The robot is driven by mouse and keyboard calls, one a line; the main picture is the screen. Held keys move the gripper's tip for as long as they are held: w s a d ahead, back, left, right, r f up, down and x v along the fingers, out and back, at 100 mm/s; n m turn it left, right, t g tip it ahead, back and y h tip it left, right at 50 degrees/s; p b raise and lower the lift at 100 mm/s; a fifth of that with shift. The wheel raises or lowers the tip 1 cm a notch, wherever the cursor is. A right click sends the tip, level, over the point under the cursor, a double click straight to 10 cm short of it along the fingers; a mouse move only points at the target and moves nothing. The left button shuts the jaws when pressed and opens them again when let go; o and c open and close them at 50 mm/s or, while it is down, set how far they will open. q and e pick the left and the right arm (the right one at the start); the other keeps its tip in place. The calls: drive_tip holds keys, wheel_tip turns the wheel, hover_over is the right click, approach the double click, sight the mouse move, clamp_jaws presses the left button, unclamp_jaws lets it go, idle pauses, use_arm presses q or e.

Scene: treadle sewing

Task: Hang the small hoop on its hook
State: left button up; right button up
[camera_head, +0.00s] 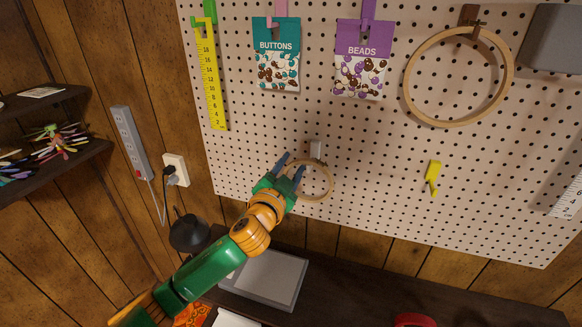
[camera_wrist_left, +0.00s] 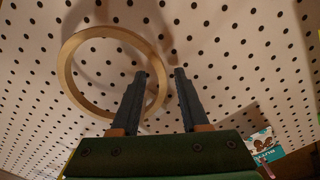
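The small wooden hoop (camera_head: 331,186) is upright against the pegboard, low and left of centre. A pale hook (camera_head: 316,149) is just above its upper rim; I cannot tell whether the hoop rests on it. My left gripper (camera_head: 291,166) is at the hoop's left side, its fingers pointing at the board. In the left wrist view the fingers (camera_wrist_left: 160,74) are apart, with a gap between them. The hoop (camera_wrist_left: 69,75) lies mostly left of them there, and its right rim passes by the left finger, apart from the right one. My right gripper is not in view.
A large hoop (camera_head: 409,84) hangs at upper right. Buttons (camera_head: 276,45) and beads (camera_head: 363,43) packets and a yellow tape (camera_head: 210,80) hang higher up. A yellow hook (camera_head: 432,175) is empty. A dark table (camera_head: 360,285) and a black lamp (camera_head: 188,233) are below.

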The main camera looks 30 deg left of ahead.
use_arm(q)
drive_tip(key=shift+s, duration=0.15)
drive_tip(key=b+v, duration=0.2)
drive_tip(key=v, duration=0.5)
drive_tip(key=shift+f, duration=0.1)
idle(0.7)
